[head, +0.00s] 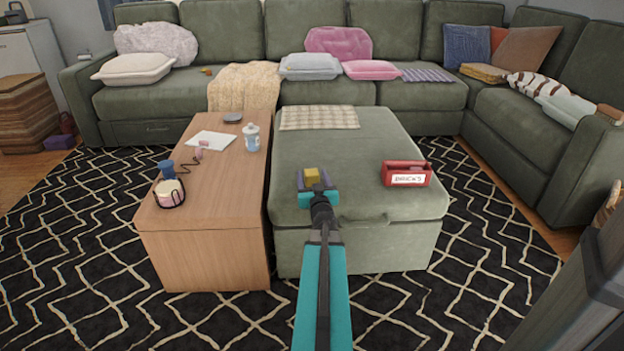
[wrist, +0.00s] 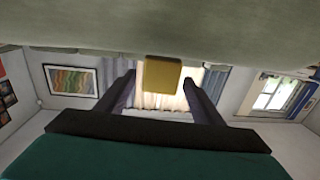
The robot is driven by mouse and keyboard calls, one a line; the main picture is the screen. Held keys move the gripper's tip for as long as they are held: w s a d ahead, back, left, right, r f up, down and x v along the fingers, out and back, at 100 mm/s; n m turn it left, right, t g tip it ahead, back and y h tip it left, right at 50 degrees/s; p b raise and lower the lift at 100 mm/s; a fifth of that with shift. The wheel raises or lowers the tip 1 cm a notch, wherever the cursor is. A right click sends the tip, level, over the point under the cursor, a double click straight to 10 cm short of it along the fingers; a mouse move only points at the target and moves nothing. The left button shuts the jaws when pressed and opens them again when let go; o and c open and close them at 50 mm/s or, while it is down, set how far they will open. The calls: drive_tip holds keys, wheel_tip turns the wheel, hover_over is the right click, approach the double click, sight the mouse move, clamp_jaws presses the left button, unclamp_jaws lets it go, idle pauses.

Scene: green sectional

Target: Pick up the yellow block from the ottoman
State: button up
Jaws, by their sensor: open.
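The yellow block (head: 312,175) rests on the green ottoman (head: 385,220), near its front left part. My gripper (head: 314,181) is low over the ottoman's front, reaching away from me, with dark fingers on either side of the block. In the wrist view, which looks upside down, the yellow block (wrist: 163,73) shows between the two fingertips of my open gripper (wrist: 162,78), with a gap on each side. The ottoman's top (wrist: 160,25) fills the upper edge there. How deep the block sits between the fingers is hard to tell.
A red box (head: 406,174) with a white label stands to the right on the ottoman. A folded beige cloth (head: 320,117) lies at its back. A wooden table (head: 215,230) adjoins on the left, bearing a bottle (head: 252,138) and other items. The ottoman's middle is clear.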

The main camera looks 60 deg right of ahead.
sight(310, 169)
idle(0.3)
drive_tip(key=shift+b+x, duration=0.65)
drive_tip(key=shift+x, duration=0.4)
drive_tip(key=shift+b+x, duration=0.55)
drive_tip(key=shift+x, duration=0.95)
drive_tip(key=c, duration=1.2)
drive_tip(key=shift+o, duration=0.2)
drive_tip(key=shift+r, duration=0.15)
